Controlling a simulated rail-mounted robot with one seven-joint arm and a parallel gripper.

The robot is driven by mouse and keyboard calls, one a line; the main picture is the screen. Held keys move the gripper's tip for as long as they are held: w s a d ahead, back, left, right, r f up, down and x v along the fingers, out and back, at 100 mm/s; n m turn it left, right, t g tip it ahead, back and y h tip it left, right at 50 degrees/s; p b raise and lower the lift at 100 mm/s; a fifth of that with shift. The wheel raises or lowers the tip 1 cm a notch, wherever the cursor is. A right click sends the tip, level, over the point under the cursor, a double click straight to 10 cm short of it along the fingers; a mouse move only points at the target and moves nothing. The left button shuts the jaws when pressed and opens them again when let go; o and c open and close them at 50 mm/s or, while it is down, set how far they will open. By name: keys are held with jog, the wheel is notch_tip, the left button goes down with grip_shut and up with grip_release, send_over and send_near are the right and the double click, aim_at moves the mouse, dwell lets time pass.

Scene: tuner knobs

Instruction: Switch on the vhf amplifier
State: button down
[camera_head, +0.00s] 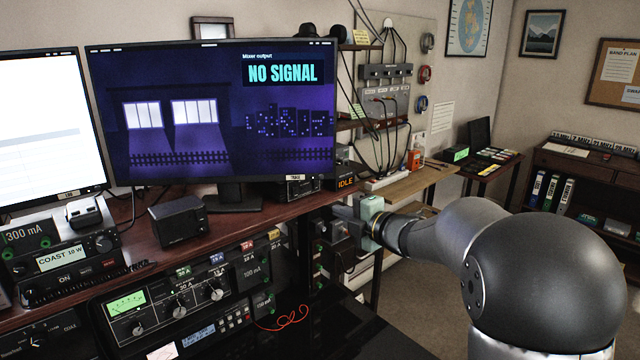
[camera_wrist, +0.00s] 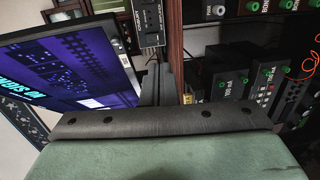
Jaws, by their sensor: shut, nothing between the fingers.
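I cannot tell for sure which unit is the vhf amplifier, as the labels are too small to read. A small dark box with an amber IDLE display (camera_head: 345,182) stands at the right end of the desk, right of the big monitor. My gripper (camera_head: 338,213) is shut and empty, just in front of the desk's right end, below that box. In the wrist view my gripper (camera_wrist: 160,84) points at the desk edge, its shut fingers covering part of it. A dark unit with a labelled face (camera_wrist: 149,22) sits beyond the fingertips there.
The big monitor (camera_head: 212,115) reads NO SIGNAL. Below the desk (camera_head: 135,235) are a radio with a green meter (camera_head: 127,304) and dark units with green knobs (camera_wrist: 230,83). A red wire (camera_head: 285,320) lies on the black surface. A shelf with cables (camera_head: 390,100) stands behind.

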aim_at(296, 196)
jog(key=shift+a+r+n+y, duration=0.15)
jog(key=shift+n+y, duration=0.15)
jog(key=p+x, duration=0.4)
jog(key=x, duration=1)
jog(key=shift+f, duration=0.25)
